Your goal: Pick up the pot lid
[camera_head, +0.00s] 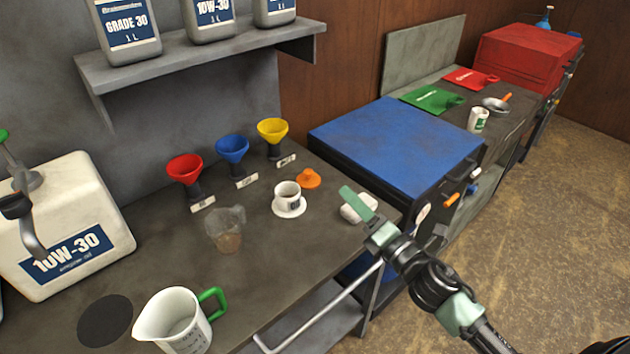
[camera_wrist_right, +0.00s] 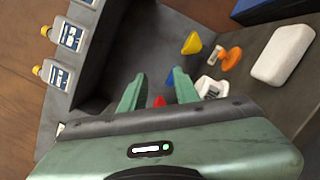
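No thing in view is plainly a pot lid. The closest in look is a small orange piece with a raised knob (camera_head: 308,179), on the grey bench behind the white cup; it also shows in the right wrist view (camera_wrist_right: 232,58). My right gripper (camera_head: 358,205) is above the bench's right end, to the right of the orange piece, and partly covers a white block. In the right wrist view its two green fingers (camera_wrist_right: 158,85) are apart with nothing held between them. My left gripper is not in view.
On the bench (camera_head: 255,275) stand a cup on a saucer (camera_head: 290,210), a clear beaker (camera_head: 226,235), a white jug (camera_head: 180,325), three funnels (camera_head: 232,150) and the white block (camera_head: 352,212). A blue cabinet (camera_head: 395,145) is to the right. A shelf (camera_head: 200,58) of oil bottles hangs above.

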